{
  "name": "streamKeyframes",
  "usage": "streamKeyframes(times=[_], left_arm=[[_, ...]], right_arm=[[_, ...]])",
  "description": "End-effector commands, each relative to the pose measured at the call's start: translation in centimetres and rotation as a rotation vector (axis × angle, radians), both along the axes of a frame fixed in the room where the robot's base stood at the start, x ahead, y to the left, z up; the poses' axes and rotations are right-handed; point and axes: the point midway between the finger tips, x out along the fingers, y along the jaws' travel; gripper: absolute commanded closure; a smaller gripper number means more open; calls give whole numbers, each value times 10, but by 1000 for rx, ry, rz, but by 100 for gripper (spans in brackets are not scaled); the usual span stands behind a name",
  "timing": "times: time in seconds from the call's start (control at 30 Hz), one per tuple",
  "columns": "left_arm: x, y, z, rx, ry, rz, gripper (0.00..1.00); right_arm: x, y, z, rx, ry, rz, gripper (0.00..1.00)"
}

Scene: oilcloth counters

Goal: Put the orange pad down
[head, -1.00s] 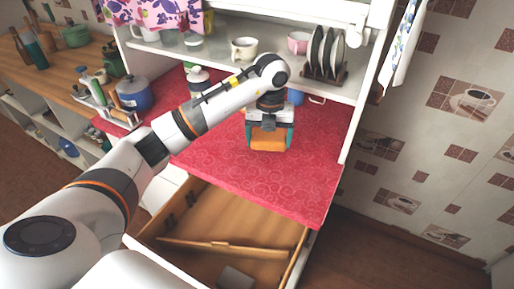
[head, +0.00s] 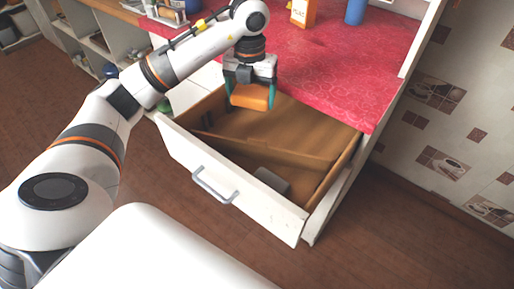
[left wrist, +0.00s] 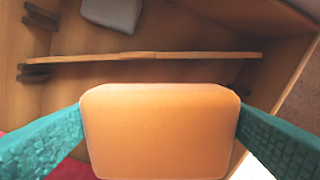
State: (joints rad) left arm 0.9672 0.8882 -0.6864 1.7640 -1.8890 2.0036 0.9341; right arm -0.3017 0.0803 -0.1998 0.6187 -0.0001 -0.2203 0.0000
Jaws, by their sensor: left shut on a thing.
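The orange pad (head: 250,97) is held between the teal fingers of my left gripper (head: 250,92), above the open drawer (head: 225,187) near its back left part in the head view. In the left wrist view the pad (left wrist: 160,130) fills the lower middle, with a finger on each side. The drawer's wooden floor and its divider (left wrist: 140,56) show beyond the pad. The pad looks apart from the drawer floor. My right gripper is not in view.
A grey block (head: 271,180) lies in the drawer; it also shows in the left wrist view (left wrist: 112,12). The red counter (head: 340,65) is behind the drawer, with a carton (head: 303,13) and a blue cup (head: 355,11) on it. The counter's front right is clear.

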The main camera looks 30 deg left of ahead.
Motion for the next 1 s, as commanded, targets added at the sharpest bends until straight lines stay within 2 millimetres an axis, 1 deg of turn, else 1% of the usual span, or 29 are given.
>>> streamKeyframes(times=[0.03,0.07,0.17,0.4,0.5,0.6,0.67,0.8,1.0], left_arm=[[0,1,-6,-1,2,11,36],[-1,1,-9,0,3,16,36],[-1,1,-28,0,6,21,36],[-2,1,-93,0,7,20,36],[-2,1,-117,-1,6,19,36],[-1,1,-134,-1,4,19,36],[-1,1,-140,-1,3,19,36],[10,0,-138,-2,-1,19,36],[39,-3,-137,-2,-1,20,36]], right_arm=[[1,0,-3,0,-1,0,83],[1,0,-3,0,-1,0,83],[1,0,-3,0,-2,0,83],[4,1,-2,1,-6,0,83],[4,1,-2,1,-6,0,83],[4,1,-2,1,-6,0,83],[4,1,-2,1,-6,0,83],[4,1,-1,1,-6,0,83],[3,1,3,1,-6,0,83]])
